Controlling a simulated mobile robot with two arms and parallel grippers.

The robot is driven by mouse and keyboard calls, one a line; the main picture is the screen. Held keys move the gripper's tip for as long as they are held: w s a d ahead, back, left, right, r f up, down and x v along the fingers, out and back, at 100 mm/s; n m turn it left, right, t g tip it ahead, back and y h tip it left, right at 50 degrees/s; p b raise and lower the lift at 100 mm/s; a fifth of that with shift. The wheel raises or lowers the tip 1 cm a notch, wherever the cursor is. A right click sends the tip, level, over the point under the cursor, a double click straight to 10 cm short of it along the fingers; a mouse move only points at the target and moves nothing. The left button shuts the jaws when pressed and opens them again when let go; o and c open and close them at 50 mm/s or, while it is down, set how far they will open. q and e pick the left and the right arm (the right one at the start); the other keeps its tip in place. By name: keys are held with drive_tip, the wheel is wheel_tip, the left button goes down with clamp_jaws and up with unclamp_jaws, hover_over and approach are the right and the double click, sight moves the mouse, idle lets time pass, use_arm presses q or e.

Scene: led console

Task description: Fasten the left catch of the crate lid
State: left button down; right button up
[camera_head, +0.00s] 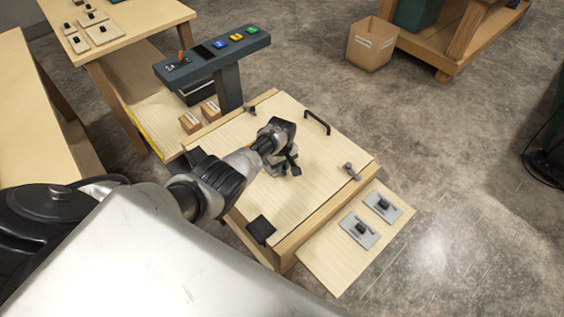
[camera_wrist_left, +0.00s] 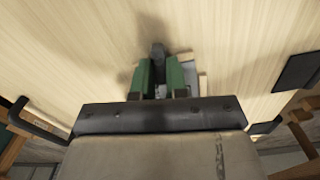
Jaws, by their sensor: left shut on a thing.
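The crate lid (camera_head: 318,152) is a pale wooden panel lying flat, with a black bar handle (camera_head: 317,122) near its far edge. A small dark catch (camera_head: 250,110) shows at the lid's left edge and a grey catch (camera_head: 351,171) at its right edge. My left gripper (camera_head: 283,172) is low over the middle of the lid. In the left wrist view its green fingers (camera_wrist_left: 167,78) are shut on a small grey part (camera_wrist_left: 158,57), beside a grey plate and pale wooden bits. The fingers hide most of that part. My right gripper is out of view.
A low panel with two grey switch plates (camera_head: 360,230) adjoins the crate's right side. An open cardboard box (camera_head: 371,44) is on the floor behind.

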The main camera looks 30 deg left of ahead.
use_arm(q)
drive_tip(key=shift+a+n+p, duration=0.1)
drive_tip(key=shift+n+p, duration=0.2)
drive_tip(key=shift+n, duration=0.8)
drive_tip(key=c, duration=1.1)
unclamp_jaws()
drive_tip(key=shift+c, duration=0.2)
drive_tip(key=shift+s, duration=0.1)
wheel_tip(320, 180, up, 11)
drive_tip(key=p, duration=0.3)
drive_tip(key=shift+p, duration=0.35)
drive_tip(key=shift+f, duration=0.1)
